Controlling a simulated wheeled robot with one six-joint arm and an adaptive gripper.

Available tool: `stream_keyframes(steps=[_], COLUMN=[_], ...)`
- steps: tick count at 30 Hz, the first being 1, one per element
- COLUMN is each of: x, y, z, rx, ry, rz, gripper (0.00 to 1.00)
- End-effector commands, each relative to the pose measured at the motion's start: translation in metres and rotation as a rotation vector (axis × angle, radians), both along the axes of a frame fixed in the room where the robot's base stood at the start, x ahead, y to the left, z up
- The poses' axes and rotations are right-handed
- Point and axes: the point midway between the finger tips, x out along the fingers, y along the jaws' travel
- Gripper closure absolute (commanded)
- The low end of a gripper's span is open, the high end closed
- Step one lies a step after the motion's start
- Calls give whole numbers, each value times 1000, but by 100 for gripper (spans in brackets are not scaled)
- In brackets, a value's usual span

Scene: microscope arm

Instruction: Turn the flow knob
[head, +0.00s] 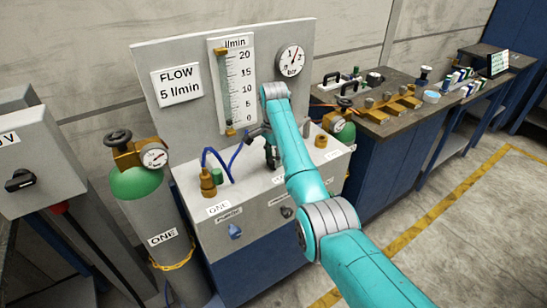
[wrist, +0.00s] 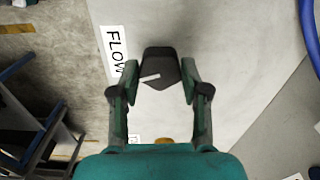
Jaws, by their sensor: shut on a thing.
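The flow knob (wrist: 160,66) is black with a white pointer line, beside a white "FLOW" label (wrist: 115,50) in the wrist view. My gripper (wrist: 158,74) is shut on it, one finger on each side. In the head view my gripper (head: 271,156) is at the top of the grey cabinet (head: 240,188), and the knob is hidden there. The flow meter (head: 234,84), marked l/min from 0 to 20, stands on the back panel. An orange mark shows near its bottom, by the 0. A sign (head: 180,84) reads "FLOW 5 l/min".
A round bar gauge (head: 291,60) is on the panel behind my arm. A green-topped cylinder (head: 140,184) labelled ONE stands left of the cabinet; another (head: 340,127) is at its right. A blue hose (head: 217,158) loops over the cabinet. Benches (head: 397,117) stand at right.

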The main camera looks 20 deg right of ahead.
Motion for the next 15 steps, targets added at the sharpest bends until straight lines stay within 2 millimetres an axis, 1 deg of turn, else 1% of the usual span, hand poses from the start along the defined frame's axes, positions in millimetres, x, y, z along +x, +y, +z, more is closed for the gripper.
stream_keyframes(steps=[6,15], x=[0,0], y=[0,0], z=[0,0], rx=[0,0], ry=[0,0], rz=[205,468], gripper=[89,89])
